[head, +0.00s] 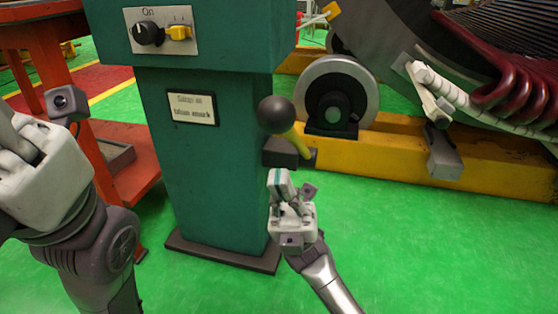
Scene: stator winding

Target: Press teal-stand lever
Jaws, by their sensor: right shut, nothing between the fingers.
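The teal stand (195,165) stands upright left of centre on a dark base plate. A lever with a dark round knob (278,115) and a yellow shaft (297,142) sticks up at the stand's right side, from a dark block (284,153). My right gripper (283,180) is shut and empty, just below the lever's knob and block in the picture. I cannot tell whether it touches the block. My left arm comes in at the left edge; its white housing (45,185) shows, but its fingertips do not.
A control panel with a black knob (149,33) and a yellow switch (179,32) is on the stand's top. A grey roller (336,93) and yellow beam (400,150) lie behind the lever. An orange rack (95,150) stands left. Green floor is clear at lower right.

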